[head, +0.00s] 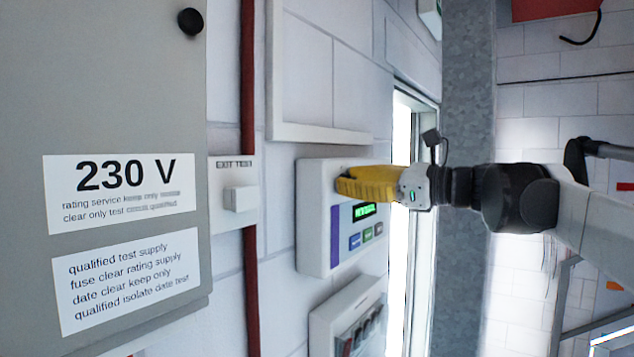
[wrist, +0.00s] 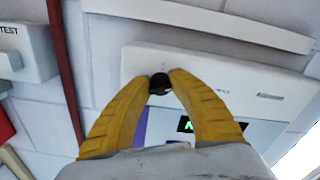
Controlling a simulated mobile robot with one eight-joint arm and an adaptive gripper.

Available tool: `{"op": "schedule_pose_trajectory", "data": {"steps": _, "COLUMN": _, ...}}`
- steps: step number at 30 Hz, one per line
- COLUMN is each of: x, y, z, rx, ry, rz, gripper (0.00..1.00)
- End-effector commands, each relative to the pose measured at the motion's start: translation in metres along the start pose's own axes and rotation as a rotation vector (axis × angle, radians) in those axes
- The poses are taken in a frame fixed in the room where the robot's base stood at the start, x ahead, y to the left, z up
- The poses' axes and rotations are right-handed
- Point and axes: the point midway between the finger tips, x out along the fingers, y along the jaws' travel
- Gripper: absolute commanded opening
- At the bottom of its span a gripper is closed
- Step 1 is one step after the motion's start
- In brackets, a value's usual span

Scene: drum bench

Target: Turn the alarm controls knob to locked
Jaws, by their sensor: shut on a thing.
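The alarm control panel (head: 316,217) is a white box on the wall with a purple strip, a green lit display (head: 364,210) and several small buttons. In the head view my yellow gripper (head: 345,186) reaches its upper part from the right and hides the knob. In the wrist view the small dark round knob (wrist: 159,82) sits on the panel (wrist: 215,75) between the two yellow fingertips. My gripper (wrist: 160,88) is shut on it, a finger on each side. The knob's pointer and any position marks cannot be read.
A grey 230 V cabinet (head: 120,120) stands out at the left. An exit test switch box (head: 234,195) and a red pipe (head: 249,75) lie between it and the panel. Another white box (head: 335,315) is below the panel, and a framed board (head: 320,132) above.

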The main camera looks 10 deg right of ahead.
Motion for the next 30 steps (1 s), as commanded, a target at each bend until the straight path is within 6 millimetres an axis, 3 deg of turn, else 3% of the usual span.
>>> {"op": "schedule_pose_trajectory", "data": {"steps": 30, "x": 0.0001, "y": 0.0026, "z": -0.001, "rx": -0.94, "ry": -0.001, "rz": -0.001, "gripper": 0.0}}
